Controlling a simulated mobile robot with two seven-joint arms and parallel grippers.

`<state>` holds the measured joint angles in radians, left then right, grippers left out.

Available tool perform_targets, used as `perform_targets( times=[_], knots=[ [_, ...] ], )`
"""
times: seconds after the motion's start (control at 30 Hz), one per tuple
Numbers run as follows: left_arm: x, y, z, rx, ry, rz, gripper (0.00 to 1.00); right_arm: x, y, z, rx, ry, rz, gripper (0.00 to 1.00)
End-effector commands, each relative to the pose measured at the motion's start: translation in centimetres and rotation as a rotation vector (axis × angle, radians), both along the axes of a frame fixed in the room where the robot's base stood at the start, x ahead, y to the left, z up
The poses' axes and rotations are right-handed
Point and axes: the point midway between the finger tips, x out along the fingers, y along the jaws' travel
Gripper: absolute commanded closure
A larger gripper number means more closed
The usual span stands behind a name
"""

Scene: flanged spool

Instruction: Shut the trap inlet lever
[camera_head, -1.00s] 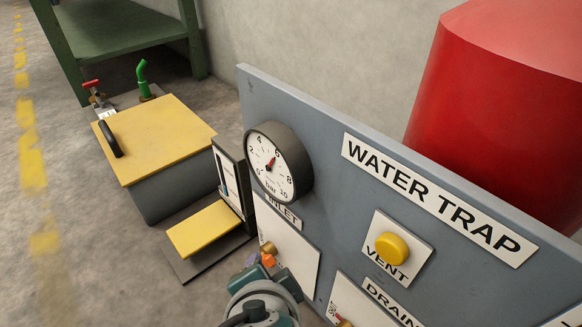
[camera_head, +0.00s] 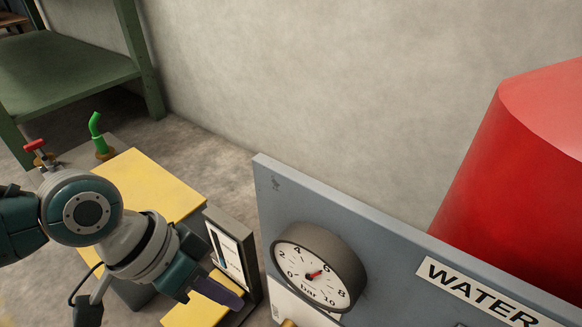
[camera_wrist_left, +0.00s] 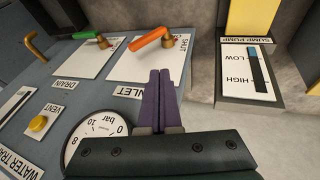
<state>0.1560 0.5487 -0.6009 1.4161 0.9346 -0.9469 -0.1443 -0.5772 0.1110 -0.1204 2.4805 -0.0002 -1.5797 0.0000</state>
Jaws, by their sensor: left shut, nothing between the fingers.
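The orange inlet lever (camera_wrist_left: 147,41) shows in the left wrist view on a white plate marked INLET. It reaches leftward from its brass pivot, and the word SHUT is printed to the right of the pivot. My left gripper (camera_wrist_left: 160,76) has its purple fingers shut together with nothing between them, and in this picture they lie below the lever, apart from it. In the head view the left gripper (camera_head: 217,292) is in front of the sump pump gauge. The lever is outside the head view; only the top of its plate shows. My right gripper is not in view.
The grey panel (camera_head: 262,200) carries a pressure gauge (camera_head: 318,273). A green drain lever (camera_wrist_left: 88,36) and a yellow vent button (camera_wrist_left: 39,123) are on it too. The sump pump gauge (camera_head: 228,252) stands left of the panel, near a yellow-lidded box (camera_head: 165,184). A red tank stands behind.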

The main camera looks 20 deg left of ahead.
Motion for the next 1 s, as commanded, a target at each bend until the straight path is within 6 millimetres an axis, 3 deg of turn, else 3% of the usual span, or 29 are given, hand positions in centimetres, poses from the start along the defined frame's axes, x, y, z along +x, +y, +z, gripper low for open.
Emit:
perform_targets(
  times=[0.43, 0.7, 1.0],
  knots=[
    [1.7, -3.7, -9.1, 0.0, 0.0, -0.001, 1.0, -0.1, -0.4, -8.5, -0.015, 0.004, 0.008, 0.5],
    [0.7, -6.3, -10.5, 0.001, 0.0, -0.001, 1.0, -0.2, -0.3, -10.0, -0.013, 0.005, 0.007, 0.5],
    [0.5, -6.7, -10.5, 0.002, 0.001, 0.001, 1.0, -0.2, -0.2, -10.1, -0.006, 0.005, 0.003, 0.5]
  ],
)
